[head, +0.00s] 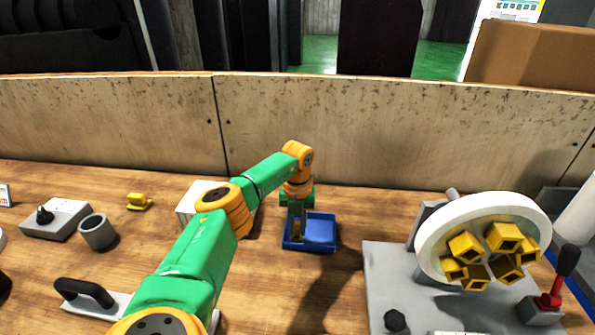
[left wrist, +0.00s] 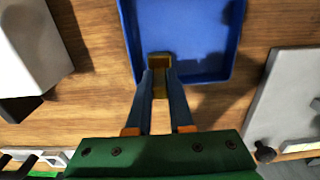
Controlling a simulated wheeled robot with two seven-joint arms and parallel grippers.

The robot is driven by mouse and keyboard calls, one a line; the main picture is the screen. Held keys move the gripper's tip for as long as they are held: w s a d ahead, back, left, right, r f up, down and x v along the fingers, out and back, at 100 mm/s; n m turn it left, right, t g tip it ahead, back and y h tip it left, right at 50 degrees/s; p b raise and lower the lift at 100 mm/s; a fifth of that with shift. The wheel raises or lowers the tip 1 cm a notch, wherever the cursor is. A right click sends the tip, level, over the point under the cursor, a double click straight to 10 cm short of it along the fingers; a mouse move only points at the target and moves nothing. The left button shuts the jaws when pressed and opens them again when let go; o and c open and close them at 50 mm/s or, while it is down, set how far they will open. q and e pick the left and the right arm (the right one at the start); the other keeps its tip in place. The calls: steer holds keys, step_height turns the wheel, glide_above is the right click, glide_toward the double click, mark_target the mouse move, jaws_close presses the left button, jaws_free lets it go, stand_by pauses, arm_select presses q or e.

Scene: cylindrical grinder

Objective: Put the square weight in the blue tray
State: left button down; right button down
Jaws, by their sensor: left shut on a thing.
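My left gripper (head: 297,228) is over the left side of the blue tray (head: 322,230). In the left wrist view my left gripper (left wrist: 158,76) is shut on a small yellow square-ended piece, the square weight (left wrist: 159,60). The weight shows at the fingertips, over the lower left part of the blue tray (left wrist: 205,35) near its edge. I cannot tell whether it touches the tray floor. In the head view the fingers and arm hide the weight. The tray looks otherwise empty. My right gripper is not in view.
A white block (head: 192,205) stands left of the tray, partly behind my arm. The grinder (head: 430,245) with several yellow square pieces on its wheel stands at the right. A grey cup (head: 97,232) and a small yellow object (head: 138,201) are at the left.

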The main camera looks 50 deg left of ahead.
mark_target(298, 222)
arm_select(q)
steer(key=shift+w, duration=0.1)
steer(key=c, duration=1.2)
jaws_free()
steer(key=shift+d+f, duration=0.1)
steer(key=shift+f, duration=0.05)
steer(key=o, duration=0.4)
step_height(298, 222, up, 12)
steer(key=shift+r+b, duration=0.2)
steer(key=shift+b, duration=0.1)
steer(key=shift+r, duration=0.1)
